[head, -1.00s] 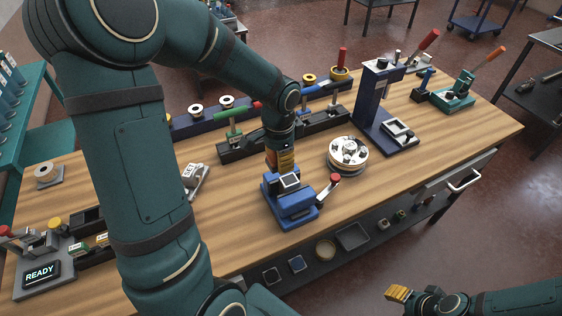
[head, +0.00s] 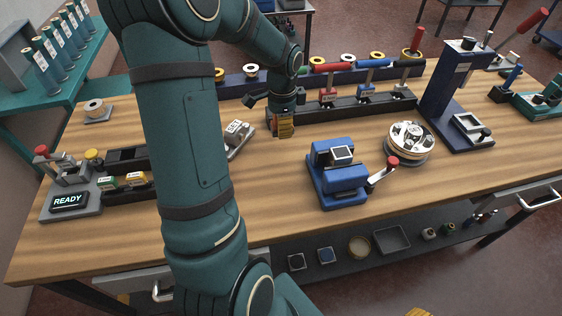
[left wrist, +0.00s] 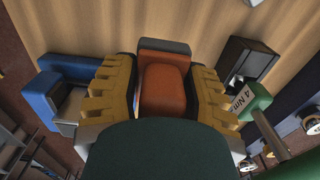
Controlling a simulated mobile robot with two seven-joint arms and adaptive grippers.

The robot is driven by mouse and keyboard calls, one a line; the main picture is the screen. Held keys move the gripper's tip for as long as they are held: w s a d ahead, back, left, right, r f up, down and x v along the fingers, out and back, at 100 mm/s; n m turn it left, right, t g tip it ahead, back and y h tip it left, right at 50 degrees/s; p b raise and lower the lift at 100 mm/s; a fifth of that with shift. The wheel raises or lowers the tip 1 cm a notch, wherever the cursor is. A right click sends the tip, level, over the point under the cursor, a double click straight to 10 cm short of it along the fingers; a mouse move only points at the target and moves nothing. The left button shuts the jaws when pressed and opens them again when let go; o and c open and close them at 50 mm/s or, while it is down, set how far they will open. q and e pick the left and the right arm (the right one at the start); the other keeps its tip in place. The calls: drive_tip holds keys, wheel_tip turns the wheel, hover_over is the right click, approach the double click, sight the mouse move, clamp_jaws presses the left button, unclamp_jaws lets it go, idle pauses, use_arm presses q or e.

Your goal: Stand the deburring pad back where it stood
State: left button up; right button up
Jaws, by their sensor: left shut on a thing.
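My left gripper (head: 284,128) is over the wooden bench (head: 300,228), behind and left of the blue vise (head: 338,172). In the left wrist view, its yellow fingers (left wrist: 160,92) are shut on an orange block with a grey edge, which I take for the deburring pad (left wrist: 164,86). The pad's lower part is hidden by my gripper, and I cannot tell whether it touches the bench. In the head view the pad is not clearly seen. Only a yellow tip of my right gripper (head: 418,313) shows at the bottom edge.
A dark rack (head: 347,112) with coloured-handled tools stands behind my left gripper; its green tool (left wrist: 258,103) is close by. A round metal fixture (head: 409,144) and a blue press (head: 447,85) stand right. A READY display (head: 68,200) is at left. The front bench is clear.

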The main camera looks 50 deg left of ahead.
sight(281, 156)
use_arm(q)
drive_tip(key=f+b, duration=0.1)
drive_tip(key=f, duration=0.9)
drive_tip(key=shift+a+f+b, duration=0.15)
drive_tip(key=shift+a+b, duration=0.05)
drive_tip(key=shift+b, duration=0.15)
drive_tip(key=shift+s, duration=0.1)
drive_tip(key=o, duration=1.1)
drive_tip(key=shift+f, duration=0.1)
drive_tip(key=shift+o, duration=0.2)
wheel_tip(281, 156, up, 12)
drive_tip(key=shift+r+p, duration=0.2)
drive_tip(key=shift+p, duration=0.8)
